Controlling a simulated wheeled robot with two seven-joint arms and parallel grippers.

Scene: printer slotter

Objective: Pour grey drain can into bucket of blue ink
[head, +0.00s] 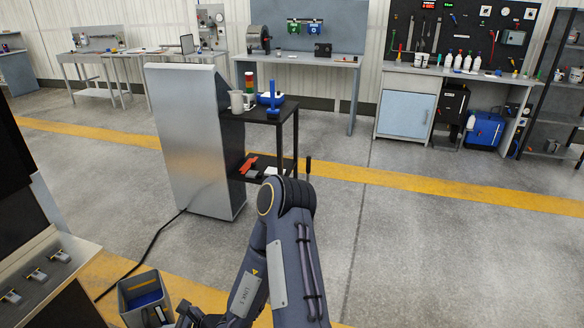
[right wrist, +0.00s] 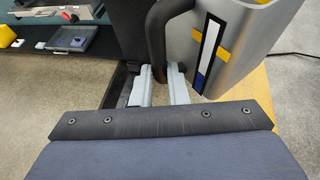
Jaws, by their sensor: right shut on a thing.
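The grey drain can (head: 136,309) is an open, square-topped metal can at the bottom left of the head view, with blue showing inside. In the right wrist view the can (right wrist: 235,55) has a dark handle and a white, black and blue strip between yellow marks. My right gripper (right wrist: 161,80) is shut on that handle. The can looks close to upright in the head view and tilted in the wrist view. I cannot pick out a separate bucket of blue ink. My left gripper is not in view.
A machine panel with metal latches (head: 38,275) stands close left of the can. A black cable (head: 140,250) crosses the floor behind it. A silver cabinet (head: 190,140) and a black cart (head: 265,118) with a mug and blue item stand ahead. The floor at right is clear.

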